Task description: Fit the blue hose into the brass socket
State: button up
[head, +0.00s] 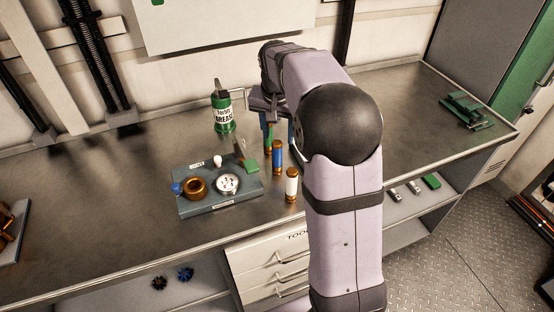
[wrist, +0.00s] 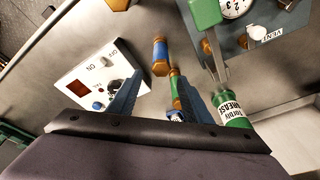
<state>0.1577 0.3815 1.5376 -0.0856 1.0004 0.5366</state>
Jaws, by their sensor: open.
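The blue hose (head: 278,158) is a short upright piece with brass ends on the bench; it also shows in the wrist view (wrist: 160,52), just beyond my fingertips. The brass socket (head: 194,190) is a ring on the left of a grey plate (head: 215,207); the wrist view does not show it. My gripper (wrist: 160,85) is open, with its blue fingers pointing down over the bench behind the blue hose. A green hose (wrist: 177,90) shows between the fingers, close to the right one. Nothing is visibly gripped.
A white hose (head: 291,186) stands in front of the blue one. The plate bears a gauge (head: 228,183) and a green-handled lever (head: 250,166). A green grease bottle (head: 223,112) stands behind. A white switch box (wrist: 92,80) is beside my gripper. The bench's left is mostly clear.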

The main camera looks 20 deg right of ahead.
aim_at(278, 154)
jog(key=shift+s+r+g+p, duration=0.1)
jog(key=shift+g+p, duration=0.2)
jog(key=shift+p, duration=0.25)
jog(key=shift+s+a+f+m+p, duration=0.15)
jog(key=shift+s+f+m+p, duration=0.15)
jog(key=shift+f+m+p, duration=0.25)
jog(key=shift+w+f+p, duration=0.15)
jog(key=shift+f+p, duration=0.7)
jog(key=shift+f, duration=1.05)
jog(key=shift+w+f+p, duration=0.15)
jog(key=shift+f+p, duration=0.7)
jog(key=shift+f, duration=1.05)
grip_shut()
